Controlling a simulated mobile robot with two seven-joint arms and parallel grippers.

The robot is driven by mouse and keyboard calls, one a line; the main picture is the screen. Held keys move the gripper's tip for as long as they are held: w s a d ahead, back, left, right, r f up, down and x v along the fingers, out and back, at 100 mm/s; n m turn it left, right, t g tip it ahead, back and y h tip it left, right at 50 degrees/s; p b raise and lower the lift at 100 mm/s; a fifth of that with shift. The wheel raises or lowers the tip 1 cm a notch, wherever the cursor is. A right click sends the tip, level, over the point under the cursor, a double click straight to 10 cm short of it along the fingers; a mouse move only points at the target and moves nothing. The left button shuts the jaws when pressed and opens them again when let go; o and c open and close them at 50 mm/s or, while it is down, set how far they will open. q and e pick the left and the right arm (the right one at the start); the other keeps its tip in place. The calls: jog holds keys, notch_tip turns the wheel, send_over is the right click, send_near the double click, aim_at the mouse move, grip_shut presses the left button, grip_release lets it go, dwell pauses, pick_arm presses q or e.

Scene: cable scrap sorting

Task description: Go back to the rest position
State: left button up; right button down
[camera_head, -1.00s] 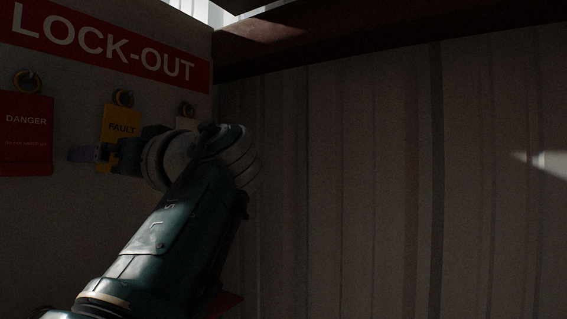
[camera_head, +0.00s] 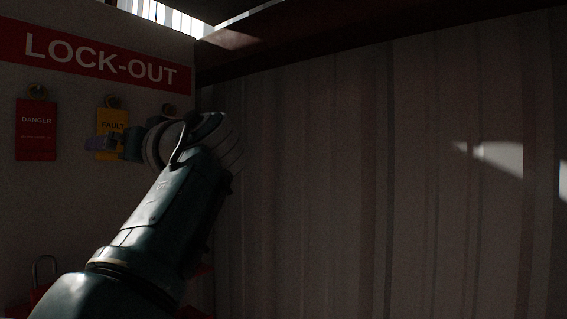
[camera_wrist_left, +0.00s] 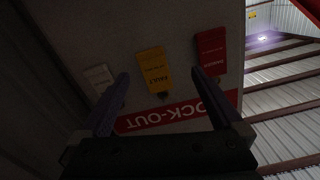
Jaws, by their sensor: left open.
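My left gripper (camera_head: 97,141) is in front of the lock-out board, close to the yellow FAULT tag (camera_head: 113,120) in the head view. In the left wrist view its two purple fingers are spread open (camera_wrist_left: 160,74) with nothing between them. Beyond them hang the yellow tag (camera_wrist_left: 153,68), a red DANGER tag (camera_wrist_left: 211,50) and a pale tag (camera_wrist_left: 99,77). I cannot tell whether a finger touches the board. My right gripper is in neither view.
The white board carries a red LOCK-OUT sign (camera_head: 100,55) and the red DANGER tag (camera_head: 36,130). A padlock (camera_head: 44,268) shows low at the left, partly behind my arm. A corrugated wall (camera_head: 340,190) fills the right, with a dark beam (camera_head: 300,35) above.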

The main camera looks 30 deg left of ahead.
pick_arm(q)
jog(key=s+d+f+m+t+h+p, duration=0.25)
jog(key=s+d+m+h+p, duration=0.4)
jog(key=d+p, duration=0.4)
jog(key=s+d+f+m+t+h+p, duration=0.1)
jog(key=s+d+f+m+h+p, duration=0.2)
jog(key=s+d+m+h+p, duration=0.75)
jog(key=s+d+r+g+h+p, duration=0.1)
jog(key=s+d+r+g+p, duration=0.2)
jog(key=d+p, duration=0.4)
jog(key=w+p+v, duration=0.2)
jog(key=p+v, duration=0.9)
jog(key=p, duration=0.1)
jog(key=w+r+p+v, duration=0.1)
jog(key=w+p+v, duration=0.2)
jog(key=p+v, duration=0.9)
jog(key=w+a+r+p+v, duration=0.1)
jog(key=w+p+v, duration=0.2)
jog(key=p+v, duration=0.9)
jog(key=shift+s+n+t+p, duration=0.2)
jog(key=shift+n+t+p, duration=0.25)
jog(key=shift+p, duration=0.25)
